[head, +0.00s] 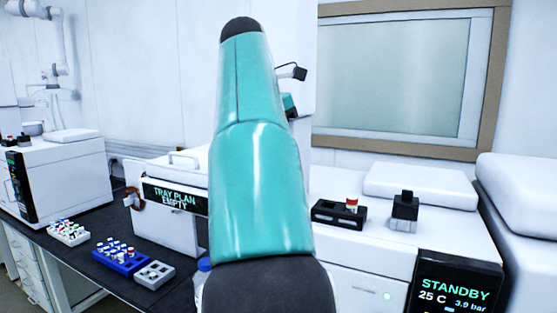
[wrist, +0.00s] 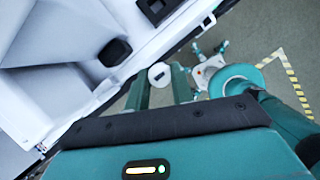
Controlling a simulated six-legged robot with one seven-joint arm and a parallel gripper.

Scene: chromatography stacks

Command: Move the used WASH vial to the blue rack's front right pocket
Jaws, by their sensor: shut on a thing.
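My gripper (wrist: 160,80) shows in the wrist view, its teal fingers close together. A small white round end with a dark mark, seemingly the held vial (wrist: 158,75), sits between the fingertips; no label is readable. In the head view my teal arm hides the gripper and the vial. The blue rack (head: 131,267) stands on the dark bench at left and holds several vials with pale and coloured caps. My gripper is away from the rack, over the white machine and floor side. The state of the rack's front right pocket is too small to tell.
A grey rack (head: 154,274) stands right beside the blue rack, and a white rack (head: 68,231) with vials stands farther left. A black holder (head: 325,214) with a red-capped vial (head: 351,203) is on the right machine.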

